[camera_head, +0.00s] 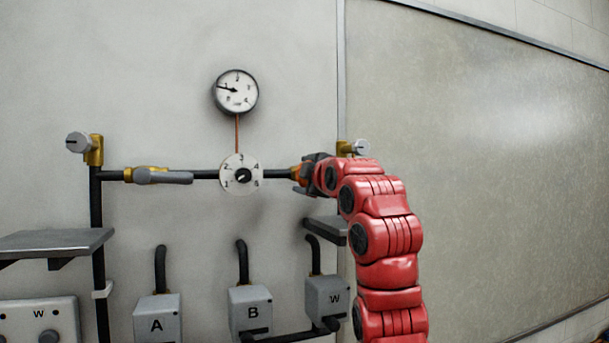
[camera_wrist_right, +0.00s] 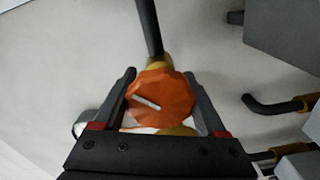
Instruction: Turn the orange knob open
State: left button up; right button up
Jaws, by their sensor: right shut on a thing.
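The orange knob (camera_wrist_right: 161,97) shows in the right wrist view, a faceted round knob with a white pointer line slanting from upper left to lower right. It sits on a brass fitting on the black pipe. My right gripper (camera_wrist_right: 163,92) has one finger on each side of the knob and is shut on it. In the head view my red right arm reaches up from the lower right, and the right gripper (camera_head: 306,176) is at the pipe's right end. The gripper hides most of the knob there. My left gripper is not in view.
A numbered white dial (camera_head: 241,175) and a grey-handled brass valve (camera_head: 160,176) are on the same pipe. A round gauge (camera_head: 236,92) hangs above.

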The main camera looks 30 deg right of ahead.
jog(key=n, duration=0.4)
jog(key=shift+n, duration=2.3)
jog(key=o, duration=1.3)
jog(key=shift+b+v, duration=0.9)
jog(key=shift+v, duration=7.75)
